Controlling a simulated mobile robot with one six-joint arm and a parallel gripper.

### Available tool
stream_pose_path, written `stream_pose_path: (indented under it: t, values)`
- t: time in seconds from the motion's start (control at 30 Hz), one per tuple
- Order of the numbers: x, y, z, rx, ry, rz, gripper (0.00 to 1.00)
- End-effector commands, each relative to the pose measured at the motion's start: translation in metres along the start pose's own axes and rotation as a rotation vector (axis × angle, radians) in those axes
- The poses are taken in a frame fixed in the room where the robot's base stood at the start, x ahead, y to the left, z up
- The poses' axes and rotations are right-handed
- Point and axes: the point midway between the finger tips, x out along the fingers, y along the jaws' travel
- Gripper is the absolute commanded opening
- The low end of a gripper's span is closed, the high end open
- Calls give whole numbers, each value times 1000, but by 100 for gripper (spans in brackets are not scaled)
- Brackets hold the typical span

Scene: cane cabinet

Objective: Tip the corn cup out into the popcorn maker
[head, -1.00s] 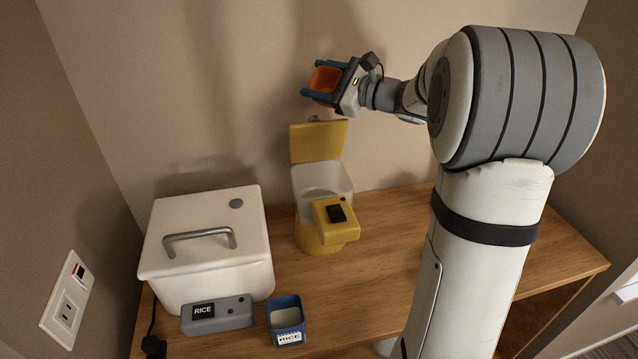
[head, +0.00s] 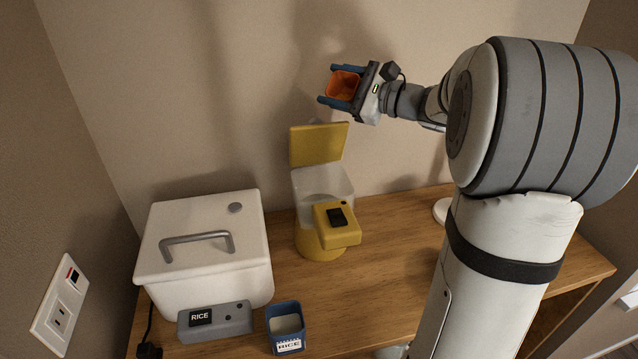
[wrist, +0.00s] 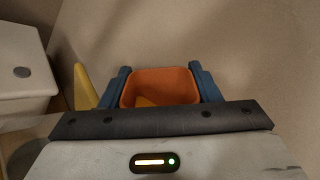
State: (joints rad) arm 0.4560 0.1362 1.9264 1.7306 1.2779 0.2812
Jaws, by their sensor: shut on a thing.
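My gripper (head: 342,88) is shut on an orange cup (head: 343,82), held high in the air above and slightly behind the popcorn maker. The wrist view shows the cup (wrist: 160,84) between the two blue fingers, with a little yellow visible inside its mouth. How full it is cannot be told. The yellow popcorn maker (head: 322,245) stands on the wooden cabinet top. Its yellow lid (head: 319,145) is raised and its clear chamber (head: 318,184) is open at the top. The cup is apart from it.
A white rice cooker (head: 203,275) with a grey handle stands at the left, and a blue RICE cup (head: 286,330) is beside it in front. The wooden top (head: 395,235) right of the popcorn maker is mostly clear. A wall rises close behind.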

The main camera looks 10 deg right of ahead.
Motion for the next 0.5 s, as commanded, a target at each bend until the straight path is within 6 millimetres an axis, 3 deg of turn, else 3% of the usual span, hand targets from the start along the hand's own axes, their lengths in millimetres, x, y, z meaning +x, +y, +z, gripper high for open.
stream_pose_path:
  t: [0.2, 0.5]
  values:
    - [-11, 1, 1, -30, 0, -1, 30]
    - [-10, 0, 4, -72, -1, -1, 30]
